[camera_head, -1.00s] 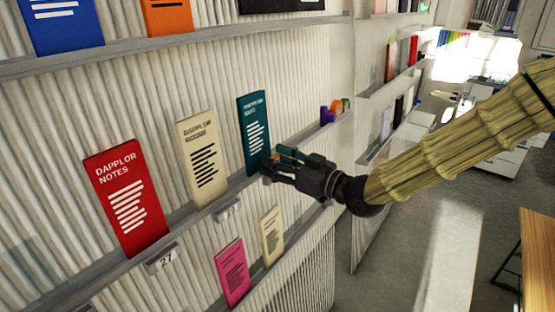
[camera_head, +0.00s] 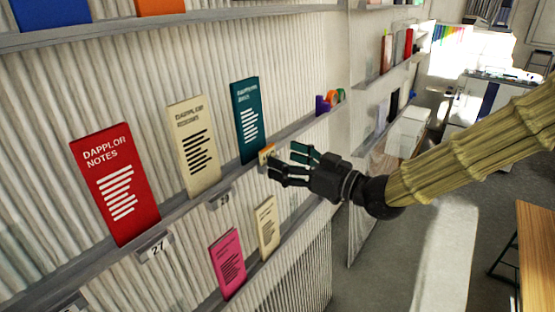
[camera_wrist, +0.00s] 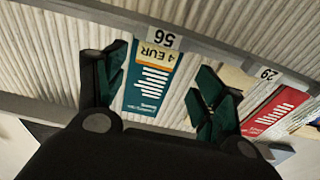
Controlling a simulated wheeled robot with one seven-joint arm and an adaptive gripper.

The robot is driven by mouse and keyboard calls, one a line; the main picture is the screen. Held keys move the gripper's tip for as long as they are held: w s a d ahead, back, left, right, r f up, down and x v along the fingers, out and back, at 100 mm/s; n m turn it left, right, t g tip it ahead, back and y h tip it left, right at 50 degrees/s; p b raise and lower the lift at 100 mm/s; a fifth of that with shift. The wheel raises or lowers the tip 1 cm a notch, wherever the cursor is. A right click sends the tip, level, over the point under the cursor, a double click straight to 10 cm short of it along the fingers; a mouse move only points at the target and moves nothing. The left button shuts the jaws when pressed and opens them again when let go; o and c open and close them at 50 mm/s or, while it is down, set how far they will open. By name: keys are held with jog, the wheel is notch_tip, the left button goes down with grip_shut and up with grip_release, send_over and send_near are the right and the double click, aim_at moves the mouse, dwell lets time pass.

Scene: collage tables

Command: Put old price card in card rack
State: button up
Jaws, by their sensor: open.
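The price card (camera_wrist: 157,54), a small yellow-orange card reading "4 EUR", shows upside down in the wrist view against the teal booklet (camera_wrist: 150,88). It touches or sits just by the "56" tag (camera_wrist: 162,38) on the shelf edge. In the head view the card (camera_head: 267,153) is a small orange patch just left of my fingers. My gripper (camera_head: 281,164) is open and empty in front of the shelf edge. In the wrist view its two dark green fingers (camera_wrist: 160,72) stand apart on either side of the card. I cannot pick out a card rack.
Red (camera_head: 116,184), cream (camera_head: 194,146) and teal (camera_head: 246,120) booklets lean on the shelf. Pink (camera_head: 227,263) and cream (camera_head: 267,227) ones stand below. Tags "27" (camera_head: 156,248) and "29" (camera_head: 224,198) hang on the edge. A wooden table (camera_head: 537,245) is at right.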

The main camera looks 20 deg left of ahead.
jog(key=shift+b+v, duration=0.55)
jog(key=shift+v, duration=2.4)
jog(key=shift+s+f, duration=0.1)
jog(key=shift+f, duration=0.05)
jog(key=shift+f, duration=0.1)
jog(key=s+d+f+m+h, duration=0.2)
jog(key=d+f+m+h, duration=0.15)
jog(key=f, duration=0.85)
jog(key=s+d+f+m+h, duration=0.3)
jog(key=d+f, duration=0.2)
jog(key=f, duration=0.8)
jog(key=s+d+f+m+h, duration=0.2)
jog(key=d+f+m+h, duration=0.15)
jog(key=f, duration=0.85)
jog(key=s+d+f+m+g+h, duration=0.2)
jog(key=s+d+f+g+h, duration=0.1)
jog(key=s+d+f, duration=0.6)
jog(key=s+d+f+m+g+h, duration=0.2)
jog(key=s+d+f, duration=0.8)
jog(key=s, duration=0.5)
jog(key=shift+d+g+h, duration=0.2)
jog(key=shift+g+h, duration=0.4)
jog(key=shift+h, duration=0.3)
jog(key=shift+o, duration=0.6)
jog(key=shift+s+d+f, duration=0.1)
jog(key=shift+s+d, duration=0.15)
jog(key=shift+s, duration=0.25)
jog(key=shift+c, duration=0.2)
